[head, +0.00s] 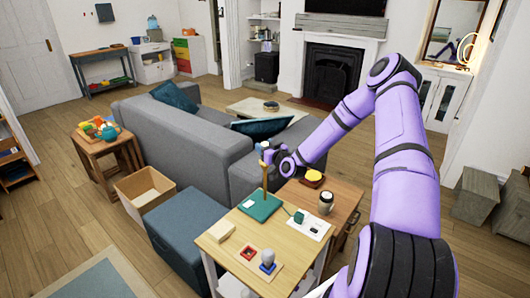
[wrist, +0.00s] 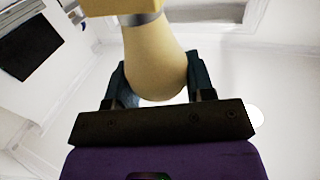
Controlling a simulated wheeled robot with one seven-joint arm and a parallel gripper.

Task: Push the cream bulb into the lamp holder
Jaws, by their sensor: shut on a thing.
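The cream bulb (wrist: 155,55) is between the dark teal fingers of my gripper (wrist: 160,82), its rounded end toward the palm. Its grey metal collar (wrist: 143,18) points away from the palm, at or just inside a yellowish part, likely the lamp holder (wrist: 122,6), cut off by the top edge. I cannot tell how deep it sits. In the head view, my gripper (head: 281,152) is at the top of a wooden lamp post (head: 265,176) on a teal base (head: 259,207). The bulb is too small to make out there.
A yellow-topped dish (head: 313,178) stands behind. A grey sofa (head: 190,140) is close by.

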